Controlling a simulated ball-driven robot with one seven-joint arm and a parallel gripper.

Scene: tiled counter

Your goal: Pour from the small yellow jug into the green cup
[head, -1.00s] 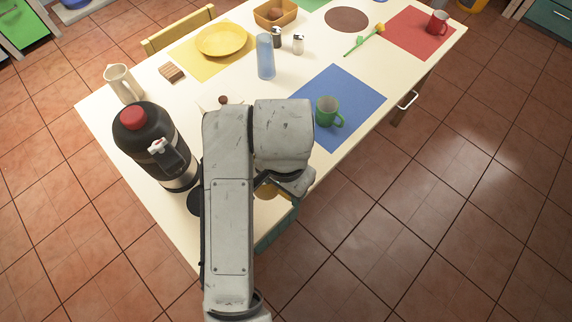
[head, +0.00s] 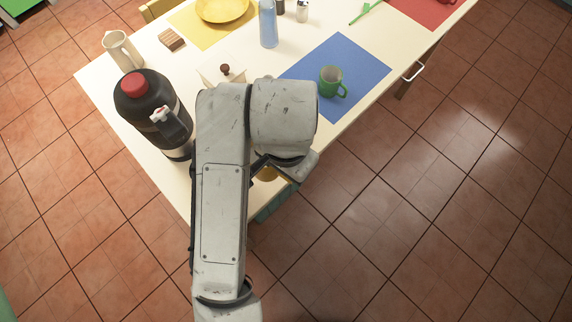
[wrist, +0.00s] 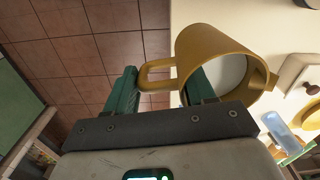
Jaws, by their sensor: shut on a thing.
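The small yellow jug (wrist: 225,57) fills the upper middle of the wrist view, with pale contents inside. My gripper (wrist: 163,74) has its green fingers on either side of the jug's handle (wrist: 147,78) and is shut on it. In the head view only a bit of the jug (head: 267,174) shows below my arm, which hides most of it and the fingers. It is near the table's front edge. The green cup (head: 331,87) stands upright on the blue mat (head: 350,62), up and to the right of my gripper.
A large dark bottle with a red cap (head: 150,108) stands left of my arm. A cream pitcher (head: 122,50), a blue bottle (head: 268,24) and a pale pot with a brown knob (head: 212,78) are also on the table (head: 220,50). Tiled floor lies beyond the right edge.

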